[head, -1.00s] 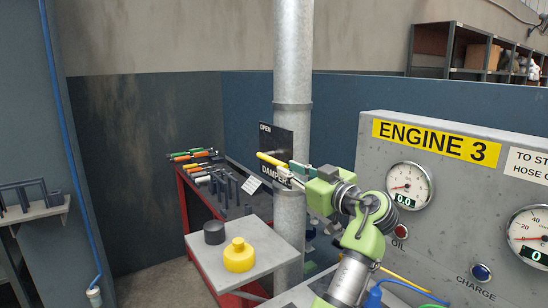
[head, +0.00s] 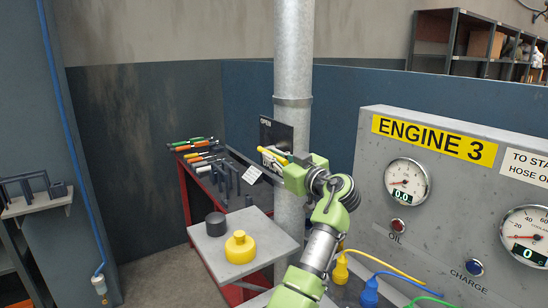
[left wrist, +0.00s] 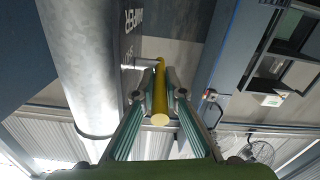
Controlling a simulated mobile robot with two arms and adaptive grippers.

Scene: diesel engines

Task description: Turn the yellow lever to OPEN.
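The yellow lever (head: 270,154) sits at the dark damper plate (head: 278,132) beside the grey vertical pipe (head: 292,90). The word OPEN is at the plate's upper left; the lower lettering is partly hidden. The lever's yellow grip sticks out below that word. My left gripper (head: 284,161) is at the lever, its arm coming up from the bottom. In the left wrist view the lever (left wrist: 160,95) lies lengthwise between the two fingers (left wrist: 161,85), which close in on both its sides. The fingertip contact is small in view. My right gripper is not in view.
The Engine 3 panel (head: 460,205) with gauges stands close on the right. A grey shelf (head: 215,253) with a yellow piece (head: 240,247) and a dark cylinder (head: 216,224) is below left. A red tool bench (head: 184,195) stands behind. Coloured plugs and cables lie by the panel.

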